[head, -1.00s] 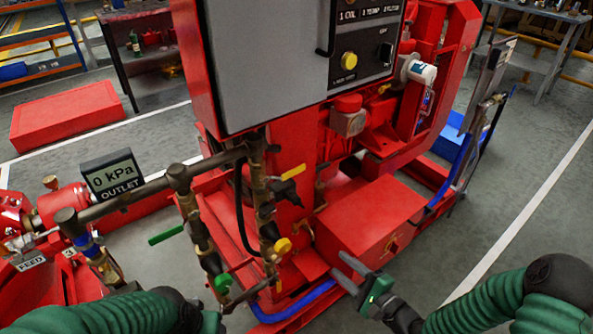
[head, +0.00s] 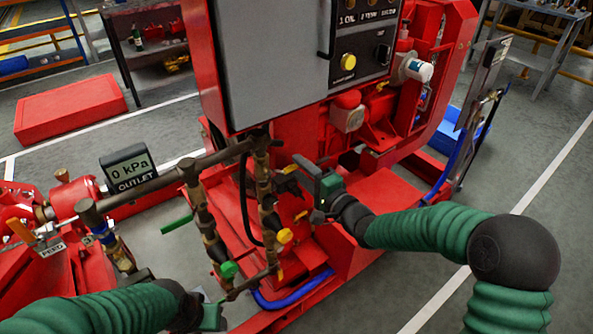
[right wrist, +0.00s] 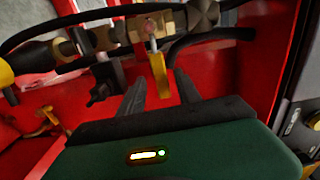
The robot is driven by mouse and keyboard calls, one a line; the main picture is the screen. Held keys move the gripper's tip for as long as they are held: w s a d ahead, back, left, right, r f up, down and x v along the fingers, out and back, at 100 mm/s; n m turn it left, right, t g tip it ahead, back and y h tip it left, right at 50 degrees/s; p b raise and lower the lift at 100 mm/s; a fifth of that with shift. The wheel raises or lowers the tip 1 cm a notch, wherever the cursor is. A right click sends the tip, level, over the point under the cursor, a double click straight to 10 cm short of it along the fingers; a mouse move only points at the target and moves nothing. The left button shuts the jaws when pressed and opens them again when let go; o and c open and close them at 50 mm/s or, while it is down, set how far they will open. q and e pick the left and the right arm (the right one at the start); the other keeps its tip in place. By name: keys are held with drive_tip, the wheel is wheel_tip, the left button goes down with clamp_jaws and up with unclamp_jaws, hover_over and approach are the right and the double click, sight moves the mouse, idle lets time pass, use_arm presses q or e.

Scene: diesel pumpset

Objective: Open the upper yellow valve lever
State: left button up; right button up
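The upper yellow valve lever (head: 291,168) sits on the right-hand brass pipe column below the grey panel, mostly covered by my right gripper in the head view. In the right wrist view the yellow lever (right wrist: 160,77) hangs down from its brass valve, its end between my open fingertips. My right gripper (head: 298,171) is open around the lever's end; no firm contact shows. The lower yellow handle (head: 284,236) is farther down the same column. My left gripper (head: 212,317) is low at the bottom edge, beside the pipework; its fingers are not clear.
Green-handled valves (head: 177,224) sit on the left pipe column. The control cabinet (head: 270,60) overhangs the pipes. A black hose (head: 244,195) runs close to the valve. The outlet gauge (head: 129,168) reads 0 kPa. Open floor (head: 430,260) lies to the right.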

drive_tip(key=shift+x, duration=1.1)
drive_tip(key=shift+d, duration=0.1)
clamp_jaws()
drive_tip(key=shift+f, duration=0.15)
idle(0.3)
